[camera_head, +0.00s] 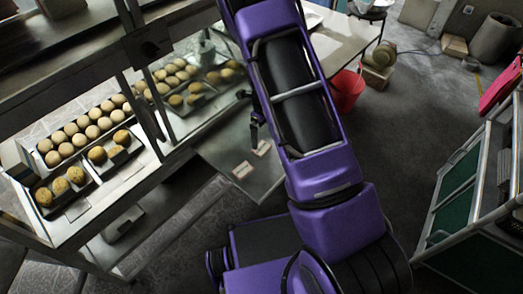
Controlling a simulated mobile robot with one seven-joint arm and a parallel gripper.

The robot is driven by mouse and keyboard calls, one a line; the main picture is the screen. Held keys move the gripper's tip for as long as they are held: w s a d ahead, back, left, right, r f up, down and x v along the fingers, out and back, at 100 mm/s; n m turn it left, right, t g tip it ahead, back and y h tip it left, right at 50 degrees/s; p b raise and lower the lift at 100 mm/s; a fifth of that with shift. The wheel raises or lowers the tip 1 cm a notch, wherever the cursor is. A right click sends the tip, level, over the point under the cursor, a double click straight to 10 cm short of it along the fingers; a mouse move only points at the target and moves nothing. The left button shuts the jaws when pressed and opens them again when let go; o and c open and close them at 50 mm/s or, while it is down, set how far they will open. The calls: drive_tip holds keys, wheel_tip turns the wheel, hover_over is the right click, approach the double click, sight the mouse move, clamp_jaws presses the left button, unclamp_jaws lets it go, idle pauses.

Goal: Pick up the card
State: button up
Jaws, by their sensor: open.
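Two small pale cards lie on a grey metal surface (240,190) left of my purple arm. One card (243,170) lies nearer the front; the other card (263,148) lies a little behind and to the right. I cannot tell which one the task means. My gripper (256,136) shows as dark fingers, partly behind my arm. It is open and seems empty. It is just above and left of the farther card in the picture; its height above the surface is hard to tell.
A glass-fronted display case (160,120) with trays of buns (85,130) stands at the left. A red bucket (347,92) and a pale table (340,40) are behind my arm. A green-panelled cart (455,190) stands at the right. The floor between is mostly clear.

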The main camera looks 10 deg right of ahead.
drive_tip(key=shift+w+d+f+b, duration=0.1)
drive_tip(key=shift+f+b, duration=0.15)
drive_tip(key=shift+f, duration=1.5)
drive_tip(key=shift+w+d+f+b, duration=0.1)
drive_tip(key=shift+f+b, duration=0.15)
drive_tip(key=shift+f, duration=1.5)
drive_tip(key=shift+s, duration=0.1)
drive_tip(key=c, duration=1.2)
drive_tip(key=shift+o, duration=0.2)
wheel_tip(320, 180, up, 9)
drive_tip(key=p, duration=0.2)
wheel_tip(320, 180, up, 6)
drive_tip(key=n, duration=1.1)
hover_over(264, 149)
drive_tip(key=s, duration=0.3)
drive_tip(key=s+r+n+p, duration=0.2)
drive_tip(key=s+r+n, duration=0.2)
drive_tip(key=n, duration=1.3)
wheel_tip(264, 149, up, 3)
drive_tip(key=shift+s+a+r, duration=0.15)
drive_tip(key=shift+s+a, duration=0.05)
drive_tip(key=shift+a, duration=0.25)
